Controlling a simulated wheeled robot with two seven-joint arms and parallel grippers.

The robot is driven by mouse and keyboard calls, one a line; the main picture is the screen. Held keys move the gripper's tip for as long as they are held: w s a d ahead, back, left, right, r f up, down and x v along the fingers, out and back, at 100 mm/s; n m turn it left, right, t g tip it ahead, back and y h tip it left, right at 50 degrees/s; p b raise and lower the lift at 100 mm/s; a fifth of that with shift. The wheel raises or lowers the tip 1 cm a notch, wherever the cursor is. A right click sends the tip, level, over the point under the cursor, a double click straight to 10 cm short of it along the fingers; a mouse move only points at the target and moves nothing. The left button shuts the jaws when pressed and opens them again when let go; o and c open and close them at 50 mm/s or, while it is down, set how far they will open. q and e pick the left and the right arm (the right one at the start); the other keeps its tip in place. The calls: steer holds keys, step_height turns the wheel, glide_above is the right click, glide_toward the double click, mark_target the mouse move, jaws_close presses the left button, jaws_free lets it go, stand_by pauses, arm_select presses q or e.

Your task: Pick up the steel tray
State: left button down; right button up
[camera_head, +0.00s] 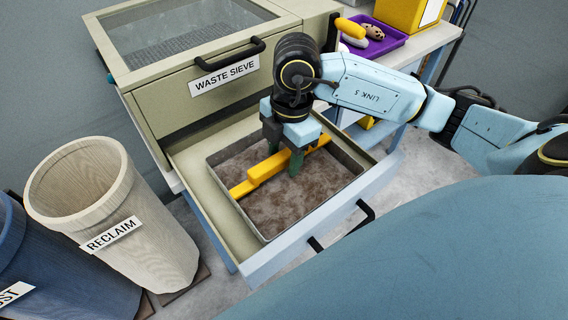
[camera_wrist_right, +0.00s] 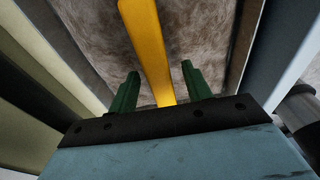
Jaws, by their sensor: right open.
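The steel tray (camera_head: 352,190) sits inside the pulled-out drawer under the waste sieve. It holds a layer of brown, fibrous waste, and a yellow bar (camera_head: 266,170) runs across its top like a handle. My right gripper (camera_head: 296,166) is over the tray with its green fingers pointing down around the bar. In the right wrist view the open fingers (camera_wrist_right: 158,88) stand on either side of the yellow bar (camera_wrist_right: 146,40), with gaps visible. The tray's inner wall (camera_wrist_right: 245,45) shows at right there. My left gripper is not in view.
The open drawer (camera_head: 222,217) surrounds the tray, below the waste sieve cabinet (camera_head: 190,105). A reclaim bin (camera_head: 150,240) and a blue bin (camera_head: 60,265) stand at left. A purple tray (camera_head: 388,42) and a yellow box (camera_head: 405,12) are on the bench behind.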

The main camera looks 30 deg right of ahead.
step_height(320, 180, down, 2)
steer(key=shift+a+f, duration=0.1)
steer(key=shift+a, duration=0.05)
jaws_close()
stand_by(0.4)
